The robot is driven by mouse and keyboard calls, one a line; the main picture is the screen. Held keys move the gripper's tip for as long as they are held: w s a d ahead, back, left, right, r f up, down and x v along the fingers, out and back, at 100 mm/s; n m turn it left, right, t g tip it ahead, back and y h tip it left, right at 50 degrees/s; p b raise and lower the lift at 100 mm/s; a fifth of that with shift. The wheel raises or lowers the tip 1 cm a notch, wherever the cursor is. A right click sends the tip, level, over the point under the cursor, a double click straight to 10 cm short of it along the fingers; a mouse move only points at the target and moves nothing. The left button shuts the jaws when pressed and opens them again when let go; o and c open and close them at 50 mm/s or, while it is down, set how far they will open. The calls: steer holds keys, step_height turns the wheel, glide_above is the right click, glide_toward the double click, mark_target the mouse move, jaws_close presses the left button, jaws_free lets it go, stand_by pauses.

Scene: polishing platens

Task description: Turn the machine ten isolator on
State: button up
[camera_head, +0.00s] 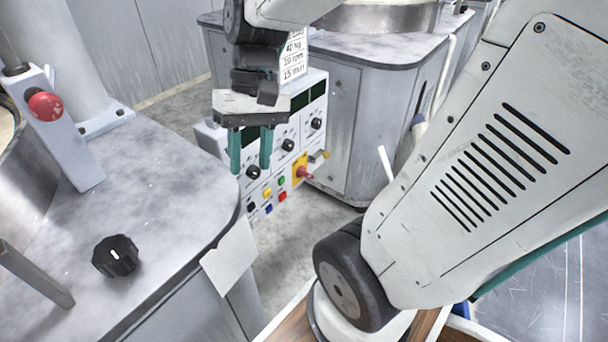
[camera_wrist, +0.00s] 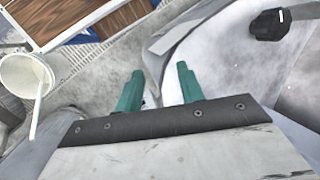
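A black rotary knob (camera_head: 115,256) with a white mark stands on the grey top of the near left machine (camera_head: 165,190). It also shows at the upper right of the wrist view (camera_wrist: 270,24). I cannot tell whether it is the machine ten isolator; no number ten is readable. My gripper (camera_head: 251,168) points down, with its two teal fingers apart and nothing between them. It is above and to the right of the knob, in front of a control panel in the head view. The fingers also show in the wrist view (camera_wrist: 159,88).
The control panel (camera_head: 257,190) has black knobs, coloured buttons and a red stop button (camera_head: 304,172) on yellow. A red mushroom button (camera_head: 45,106) stands on a left post. A pale card (camera_head: 230,256) hangs at the machine's edge. A white bucket (camera_wrist: 20,72) stands on the floor.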

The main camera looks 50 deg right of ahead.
steer(key=w+d+f+m+t+y, duration=0.5)
steer(key=w+d+f+m+y, duration=0.45)
steer(key=w+d+f, duration=0.5)
steer(key=m+t+h, duration=1.2)
steer(key=m+t, duration=0.2)
steer(key=t, duration=0.1)
glide_toward(311, 177)
steer(key=w, duration=0.7)
steer(key=w+a, duration=0.1)
steer(key=w, duration=0.2)
steer(key=shift+w+r, duration=0.4)
steer(key=shift+c, duration=0.4)
jaws_close()
